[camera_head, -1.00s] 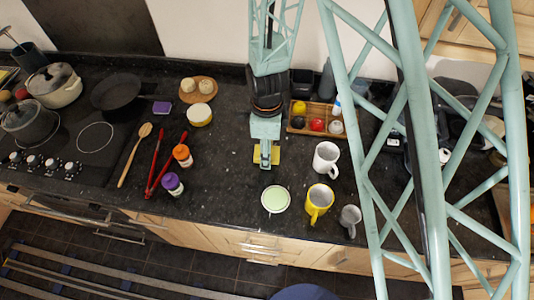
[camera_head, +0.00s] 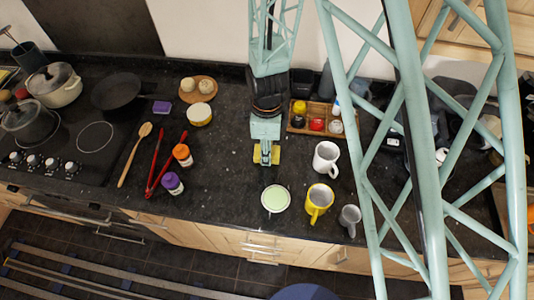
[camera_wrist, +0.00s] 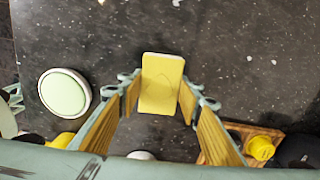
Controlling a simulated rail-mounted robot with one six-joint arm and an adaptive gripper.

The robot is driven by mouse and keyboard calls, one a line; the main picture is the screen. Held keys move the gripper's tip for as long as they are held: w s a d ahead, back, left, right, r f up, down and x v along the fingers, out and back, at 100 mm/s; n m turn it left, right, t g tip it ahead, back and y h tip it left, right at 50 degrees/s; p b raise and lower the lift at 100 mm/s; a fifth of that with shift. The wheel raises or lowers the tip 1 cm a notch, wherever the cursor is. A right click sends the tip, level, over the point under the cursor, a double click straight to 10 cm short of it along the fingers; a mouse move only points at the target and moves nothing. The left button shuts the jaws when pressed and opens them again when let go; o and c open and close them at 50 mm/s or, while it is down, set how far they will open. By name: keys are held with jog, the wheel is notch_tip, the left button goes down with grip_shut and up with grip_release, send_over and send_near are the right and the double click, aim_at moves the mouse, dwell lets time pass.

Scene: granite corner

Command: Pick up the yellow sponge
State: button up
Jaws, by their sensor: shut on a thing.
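The yellow sponge (camera_head: 276,154) is between the fingers of my gripper (camera_head: 266,157) over the dark granite counter. In the head view its ends show on both sides of the gripper. In the wrist view the sponge (camera_wrist: 161,80) is a yellow block with a pale far edge, held between the two yellow-lined fingers of my gripper (camera_wrist: 159,97). My gripper is shut on it. I cannot tell how much gap there is between sponge and counter.
A green-topped round cup (camera_head: 275,198), a yellow mug (camera_head: 318,203), a white mug (camera_head: 326,158) and a grey cup (camera_head: 349,217) stand near. A wooden tray (camera_head: 297,129) with small items lies behind right. Purple-capped (camera_head: 172,183) and orange-capped (camera_head: 182,155) jars stand left.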

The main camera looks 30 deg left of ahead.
jog(key=shift+r, duration=0.25)
dwell(0.3)
jog(key=shift+r+b, duration=0.3)
jog(key=shift+r, duration=1.2)
jog(key=s+d, duration=0.3)
jog(key=d, duration=0.1)
jog(key=s+d+r+b, duration=0.1)
jog(key=s+d, duration=0.3)
jog(key=s+d+b, duration=0.1)
jog(key=s+d, duration=0.2)
jog(key=d, duration=0.1)
jog(key=shift+s+r, duration=0.25)
jog(key=shift+o, duration=1.1)
jog(key=shift+c, duration=1.3)
jog(key=shift+s+f+b, duration=0.1)
jog(key=shift+f+b, duration=0.05)
jog(key=shift+b, duration=0.2)
